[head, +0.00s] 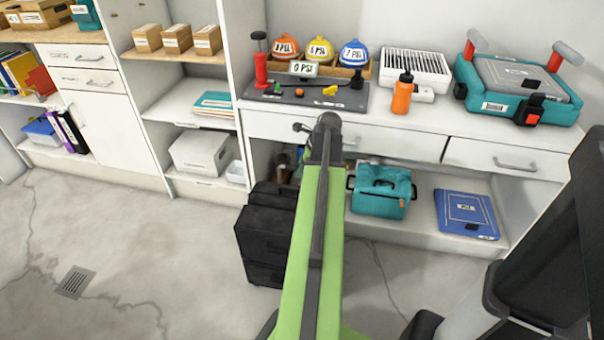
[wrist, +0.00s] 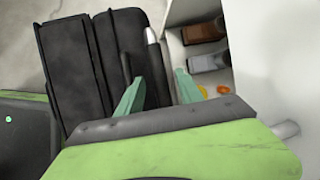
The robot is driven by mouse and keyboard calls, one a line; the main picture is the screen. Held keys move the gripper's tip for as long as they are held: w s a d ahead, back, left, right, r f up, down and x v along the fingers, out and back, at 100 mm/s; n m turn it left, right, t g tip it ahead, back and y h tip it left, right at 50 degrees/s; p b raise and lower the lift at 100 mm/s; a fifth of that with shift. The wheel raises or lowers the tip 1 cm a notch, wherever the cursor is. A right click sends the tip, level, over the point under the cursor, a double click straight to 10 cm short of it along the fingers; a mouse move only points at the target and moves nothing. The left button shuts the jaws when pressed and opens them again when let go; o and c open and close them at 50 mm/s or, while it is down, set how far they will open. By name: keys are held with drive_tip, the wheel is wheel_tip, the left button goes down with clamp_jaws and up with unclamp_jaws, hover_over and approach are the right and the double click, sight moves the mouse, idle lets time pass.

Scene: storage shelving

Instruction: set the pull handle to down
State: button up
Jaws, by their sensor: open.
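I cannot tell for certain whether that bar is the pull handle. My gripper (wrist: 160,78) is open with nothing between its two green fingers, beside the case. I cannot tell whether it touches. In the head view my own arm hides the gripper and part of the case.
A teal case (head: 382,188) and a blue flat box (head: 467,213) sit on the lower shelf. A larger teal case (head: 520,85) with red grips stands on the counter at right. The floor (head: 130,235) at left is free.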

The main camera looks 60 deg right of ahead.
clamp_jaws()
idle(0.4)
idle(1.1)
